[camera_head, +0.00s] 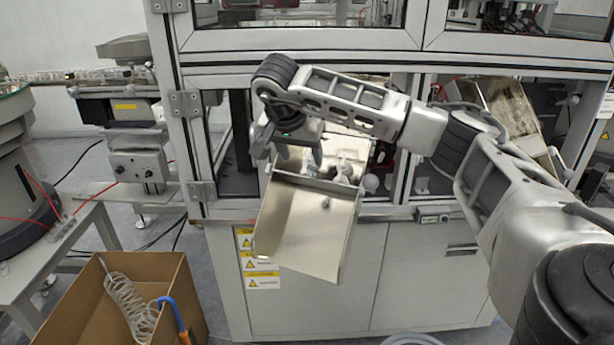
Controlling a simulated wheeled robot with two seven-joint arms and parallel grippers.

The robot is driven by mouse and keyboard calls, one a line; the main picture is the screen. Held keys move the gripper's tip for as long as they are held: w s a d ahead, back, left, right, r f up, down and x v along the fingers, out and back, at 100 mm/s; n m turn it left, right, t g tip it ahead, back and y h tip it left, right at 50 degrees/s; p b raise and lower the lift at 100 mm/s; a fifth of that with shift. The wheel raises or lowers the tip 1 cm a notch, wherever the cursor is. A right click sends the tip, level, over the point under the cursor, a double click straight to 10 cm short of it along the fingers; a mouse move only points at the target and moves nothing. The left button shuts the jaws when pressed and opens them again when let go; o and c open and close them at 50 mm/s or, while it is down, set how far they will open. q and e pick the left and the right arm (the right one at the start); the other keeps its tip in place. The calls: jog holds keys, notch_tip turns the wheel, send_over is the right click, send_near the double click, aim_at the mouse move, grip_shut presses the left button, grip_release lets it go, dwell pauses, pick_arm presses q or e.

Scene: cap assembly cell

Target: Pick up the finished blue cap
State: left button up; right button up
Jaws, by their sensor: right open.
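My right gripper (291,158) hangs over the upper left part of a metal chute (305,225), fingers pointing down. It is open, with nothing seen between its fingers. Small whitish and grey pieces (345,170) lie in the upper part of the chute, just right of the gripper. They are too small to tell apart, and I cannot make out a blue cap among them. Part of the chute's upper area is hidden behind the gripper. My left gripper is not in view.
The machine's frame posts (188,105) stand close around the opening. A cardboard box (75,310) with a coiled hose (130,305) and a blue-handled tool (172,312) stands at lower left. A second tilted metal tray (515,110) is at right, behind my right arm.

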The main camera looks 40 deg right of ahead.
aim_at(305, 168)
jog(key=x, duration=0.7)
jog(key=shift+w+d, duration=0.25)
jog(key=shift+w, duration=0.15)
jog(key=c, duration=0.8)
